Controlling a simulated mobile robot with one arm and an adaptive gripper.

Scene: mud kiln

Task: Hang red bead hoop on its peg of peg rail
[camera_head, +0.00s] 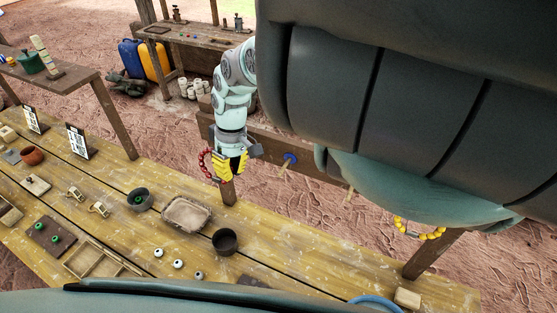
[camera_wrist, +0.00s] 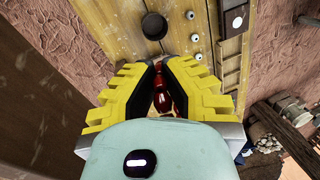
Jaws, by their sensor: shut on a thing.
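The red bead hoop (camera_head: 204,167) hangs from my gripper (camera_head: 231,176), its beads curving out to the left of the yellow fingers. In the wrist view my gripper (camera_wrist: 166,66) is shut on it, with dark red beads (camera_wrist: 162,101) between the fingers. The peg rail (camera_head: 264,143) is a wooden board beyond the table. One peg (camera_head: 284,166) with a blue disc at its base sticks out right of my gripper; another peg (camera_head: 349,194) is farther right. My gripper and arm hide the rail's left part, so I cannot see a red-marked peg.
A yellow bead hoop (camera_head: 420,234) shows at the right, partly hidden by my body. The table (camera_head: 300,260) below holds a dark bowl (camera_head: 225,241), a tray (camera_head: 187,213) and small items. A blue rim (camera_head: 376,301) shows at the bottom edge.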

